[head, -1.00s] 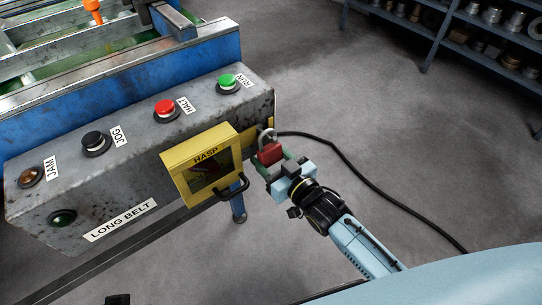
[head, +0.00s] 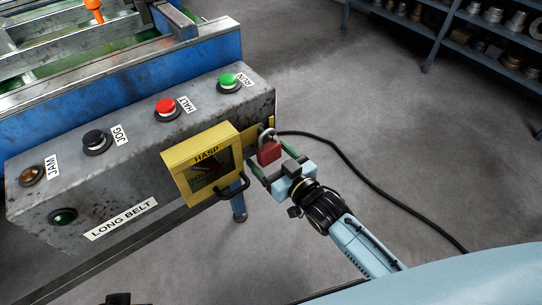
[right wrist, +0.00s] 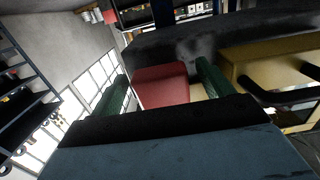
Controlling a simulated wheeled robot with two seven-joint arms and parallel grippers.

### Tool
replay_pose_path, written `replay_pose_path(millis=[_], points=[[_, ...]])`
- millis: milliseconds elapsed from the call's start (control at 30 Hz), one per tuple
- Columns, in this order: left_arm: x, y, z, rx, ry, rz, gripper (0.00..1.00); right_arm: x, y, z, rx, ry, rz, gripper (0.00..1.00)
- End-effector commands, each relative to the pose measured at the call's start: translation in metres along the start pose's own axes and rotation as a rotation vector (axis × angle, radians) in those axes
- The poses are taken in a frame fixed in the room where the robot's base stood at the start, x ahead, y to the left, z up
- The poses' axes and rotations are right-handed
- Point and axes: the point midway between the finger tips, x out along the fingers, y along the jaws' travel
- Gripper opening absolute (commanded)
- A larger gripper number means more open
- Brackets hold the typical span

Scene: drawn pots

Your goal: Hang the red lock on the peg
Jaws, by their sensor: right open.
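The red lock (head: 268,153) has its grey shackle upward at the peg (head: 263,127) on the yellow plate, at the control box's right end. The shackle appears to loop over the peg, but the small contact is hard to make out. My right gripper (head: 272,165) is open, with one green finger on each side of the lock's body. In the right wrist view the red lock (right wrist: 163,86) stands between the two green fingers, with a visible gap on the right side.
The yellow HASP box (head: 203,163) with its black handle (head: 233,190) sits close left of the lock. The grey control box (head: 130,165) carries several buttons. A black cable (head: 345,160) runs over the floor, which is open at right. Shelves (head: 480,40) stand at the back right.

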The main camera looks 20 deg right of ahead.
Motion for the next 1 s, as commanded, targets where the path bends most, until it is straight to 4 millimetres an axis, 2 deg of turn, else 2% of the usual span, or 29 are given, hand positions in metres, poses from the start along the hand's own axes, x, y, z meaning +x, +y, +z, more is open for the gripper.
replay_pose_path(millis=[267,1000], points=[[-0.001,0.0,0.001,0.0,-0.003,0.0,0.36,-0.003,0.0,0.0,0.0,-0.001,0.0,0.8],[-0.022,-0.001,-0.006,0.0,-0.001,0.0,0.36,-0.04,0.0,0.0,0.0,0.0,0.0,0.8]])
